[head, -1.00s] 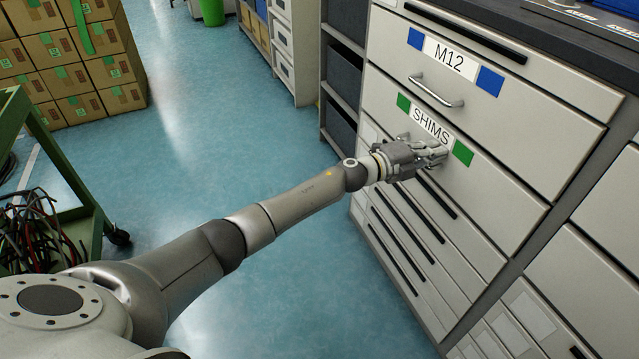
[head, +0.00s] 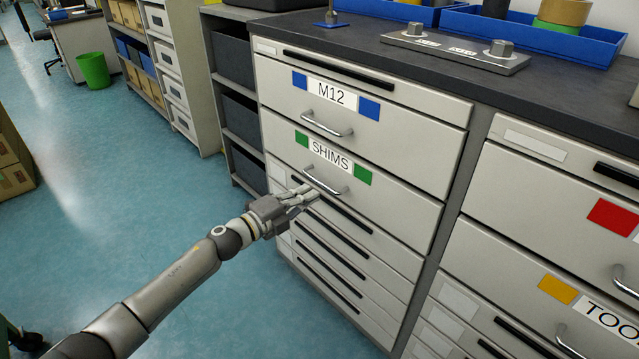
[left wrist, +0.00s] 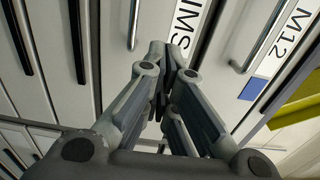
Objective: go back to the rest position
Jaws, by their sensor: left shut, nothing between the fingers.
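My left gripper (head: 306,195) is in front of the cabinet, just below the handle of the SHIMS drawer (head: 395,205). Its fingers are shut with nothing between them. In the left wrist view the shut fingertips (left wrist: 168,62) point at the cabinet front beside the SHIMS label (left wrist: 188,22). Whether they touch the front cannot be told. The SHIMS drawer and the M12 drawer (head: 415,135) above it both look closed. My right gripper is not in view.
The cabinet's dark worktop (head: 470,70) carries a metal plate with bolts (head: 455,50) and blue trays (head: 535,32). Shelving (head: 235,100) stands left of the cabinet. A green bin (head: 93,69) is at the back.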

